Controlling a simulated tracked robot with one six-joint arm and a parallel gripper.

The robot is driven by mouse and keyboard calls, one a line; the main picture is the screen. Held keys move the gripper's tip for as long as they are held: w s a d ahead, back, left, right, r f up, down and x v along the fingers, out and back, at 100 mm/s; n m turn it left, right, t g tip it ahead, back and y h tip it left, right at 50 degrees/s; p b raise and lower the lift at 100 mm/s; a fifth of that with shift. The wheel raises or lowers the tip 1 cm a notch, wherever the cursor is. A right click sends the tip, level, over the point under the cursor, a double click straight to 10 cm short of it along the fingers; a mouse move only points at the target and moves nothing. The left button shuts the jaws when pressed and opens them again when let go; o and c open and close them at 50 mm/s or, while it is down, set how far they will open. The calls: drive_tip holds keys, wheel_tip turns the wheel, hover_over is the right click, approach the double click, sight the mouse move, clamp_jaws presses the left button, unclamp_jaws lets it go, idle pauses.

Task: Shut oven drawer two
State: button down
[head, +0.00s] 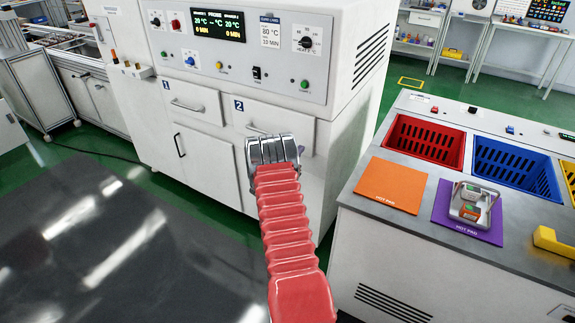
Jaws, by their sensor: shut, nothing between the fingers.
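The oven (250,60) is a white cabinet with a control panel, at the upper middle of the head view. Drawer two (288,118), marked by a blue label 2 (239,105), is on the right of its front, with a bar handle (256,128). My gripper (272,143) is in front of its lower part and hides much of it. The gripper is shut and empty; I cannot tell whether it touches the drawer, nor how far the drawer stands out.
Drawer one (195,97) is left of drawer two, above a cabinet door (205,165). A bench (430,235) at right holds red (425,140) and blue (515,165) baskets, an orange pad (390,184) and a purple pad (452,223). A dark surface (100,240) fills the lower left.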

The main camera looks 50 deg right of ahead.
drive_tip(key=s+a, duration=0.1)
drive_tip(key=a, duration=0.8)
drive_tip(key=shift+s+a, duration=0.25)
drive_tip(key=shift+s, duration=0.05)
